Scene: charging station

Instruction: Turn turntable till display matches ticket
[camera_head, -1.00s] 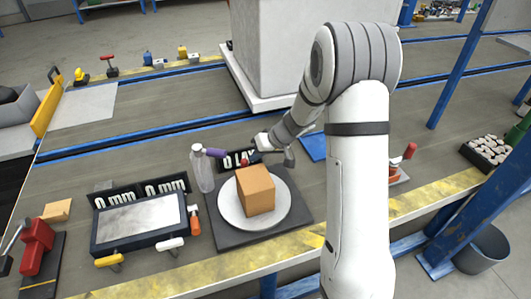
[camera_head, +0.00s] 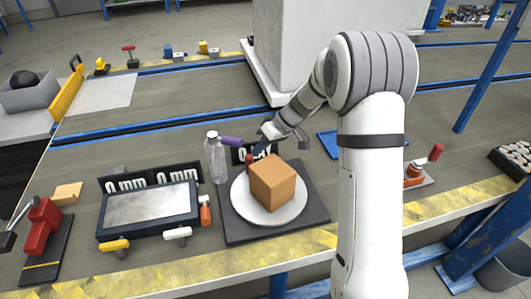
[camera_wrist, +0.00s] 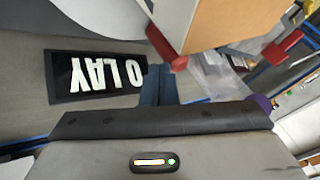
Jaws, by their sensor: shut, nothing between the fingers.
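The turntable is a pale round plate (camera_head: 242,201) on a dark square base (camera_head: 235,234), with a brown box (camera_head: 273,183) on it. A red knob (camera_head: 248,161) shows at the plate's back left edge. My gripper (camera_head: 255,150) is shut and empty behind the box, close to the red knob; I cannot tell whether they touch. In the wrist view its blue fingers (camera_wrist: 157,86) sit beside a red post (camera_wrist: 163,43) and the box (camera_wrist: 222,22). A black display (camera_wrist: 93,78) reads "0 LAY", upside down there. In the head view my gripper partly hides it. I cannot identify the ticket.
A clear bottle (camera_head: 216,165) with a purple item beside it stands left of the turntable. A screen panel (camera_head: 150,208) with "0 mm" signs lies further left, with a red clamp (camera_head: 41,226) beyond. A large grey block (camera_head: 295,40) stands behind.

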